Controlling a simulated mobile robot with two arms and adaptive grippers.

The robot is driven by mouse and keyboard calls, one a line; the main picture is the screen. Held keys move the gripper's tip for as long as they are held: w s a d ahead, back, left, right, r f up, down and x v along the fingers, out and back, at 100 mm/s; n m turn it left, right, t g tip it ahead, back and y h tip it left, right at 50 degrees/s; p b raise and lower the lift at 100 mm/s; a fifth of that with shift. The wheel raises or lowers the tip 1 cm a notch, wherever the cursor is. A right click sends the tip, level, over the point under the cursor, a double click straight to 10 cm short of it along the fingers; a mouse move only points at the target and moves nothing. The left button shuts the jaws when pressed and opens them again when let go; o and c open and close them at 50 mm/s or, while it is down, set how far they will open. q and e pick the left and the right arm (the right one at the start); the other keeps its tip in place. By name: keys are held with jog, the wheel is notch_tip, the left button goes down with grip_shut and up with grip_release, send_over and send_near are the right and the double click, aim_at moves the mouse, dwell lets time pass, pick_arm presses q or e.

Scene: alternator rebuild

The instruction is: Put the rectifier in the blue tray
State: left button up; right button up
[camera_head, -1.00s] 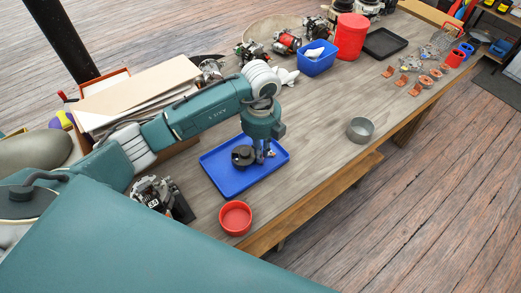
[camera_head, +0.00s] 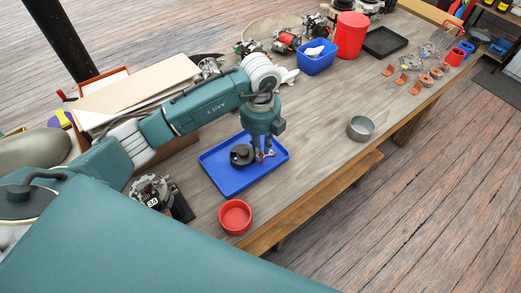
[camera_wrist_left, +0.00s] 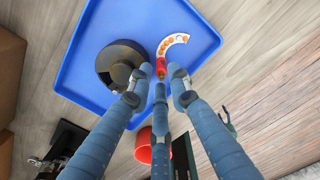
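The rectifier (camera_wrist_left: 174,42), a pale curved piece with orange dots and a red end, shows over the blue tray (camera_wrist_left: 75,75) in the left wrist view. It appears to lie on the tray floor. In the head view the blue tray (camera_head: 222,180) is on the bench, and the rectifier is small and mostly hidden by my fingers. My left gripper (camera_head: 265,156) points down over the tray's right part. Its fingertips (camera_wrist_left: 160,78) surround the rectifier's red end with gaps visible, so it looks open. My right gripper is not in view.
A dark round part (camera_head: 242,155) sits in the tray, left of my left gripper. A red bowl (camera_head: 235,216) stands in front of the tray and a grey ring-shaped bowl (camera_head: 360,128) to its right. A blue bin (camera_head: 317,64) stands behind. Bench between tray and grey bowl is clear.

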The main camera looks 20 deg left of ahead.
pick_arm(q)
notch_tip(320, 180, up, 11)
jog(key=b, duration=0.1)
jog(key=shift+w, duration=0.1)
dwell(0.5)
